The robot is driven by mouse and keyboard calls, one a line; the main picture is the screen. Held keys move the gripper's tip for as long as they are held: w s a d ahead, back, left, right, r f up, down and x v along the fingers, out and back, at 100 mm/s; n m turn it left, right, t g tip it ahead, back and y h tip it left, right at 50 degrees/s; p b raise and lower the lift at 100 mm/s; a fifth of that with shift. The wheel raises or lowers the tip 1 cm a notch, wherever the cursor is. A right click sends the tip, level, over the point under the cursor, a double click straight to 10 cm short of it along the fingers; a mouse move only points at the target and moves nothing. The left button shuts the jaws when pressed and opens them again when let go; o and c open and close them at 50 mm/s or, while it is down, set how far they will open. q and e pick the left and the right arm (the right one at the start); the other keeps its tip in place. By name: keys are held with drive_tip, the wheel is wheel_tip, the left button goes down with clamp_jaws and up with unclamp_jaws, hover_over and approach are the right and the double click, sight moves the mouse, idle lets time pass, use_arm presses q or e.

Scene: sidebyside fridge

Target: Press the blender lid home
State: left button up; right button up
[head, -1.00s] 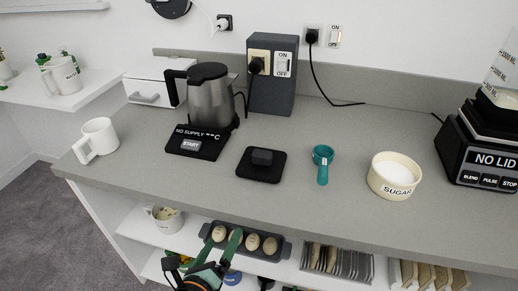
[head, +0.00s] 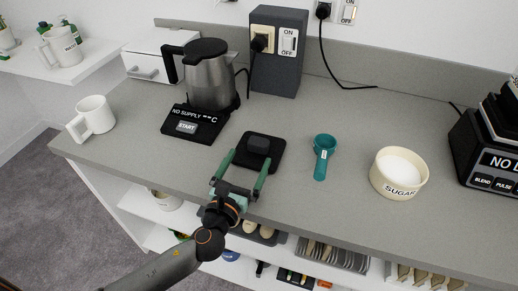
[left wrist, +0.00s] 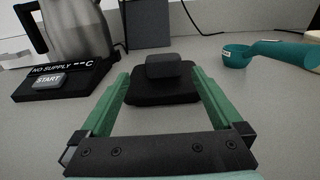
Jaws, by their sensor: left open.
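The blender lid, a flat black square with a raised block knob (head: 258,143), lies on the grey counter. My left gripper (head: 249,157) is open with green fingers reaching over the counter, one on each side of the lid's near part. In the left wrist view the lid (left wrist: 160,95) and its knob (left wrist: 169,66) show ahead between the open fingers (left wrist: 161,74), with nothing gripped. The blender (head: 485,150) stands at the right edge, partly cut off; its display starts "NO". My right gripper is not in view.
A kettle (head: 208,78) on its black base stands left of the lid, with a socket box (head: 279,75) behind. A teal scoop (head: 322,155) and sugar bowl (head: 399,180) stand to the right. A white mug (head: 93,117) is at left. Shelves lie below the counter edge.

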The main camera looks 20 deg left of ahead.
sight(256, 149)
use_arm(q)
drive_tip(key=shift+w+d+f, duration=0.15)
drive_tip(key=shift+w+d, duration=0.05)
drive_tip(key=shift+w, duration=1.2)
drive_tip(key=shift+w+d+f, duration=0.1)
drive_tip(key=shift+w+d, duration=0.1)
drive_tip(key=shift+w, duration=1.15)
drive_tip(key=c, duration=1.4)
drive_tip(key=shift+c, duration=0.4)
drive_tip(key=shift+r, duration=0.1)
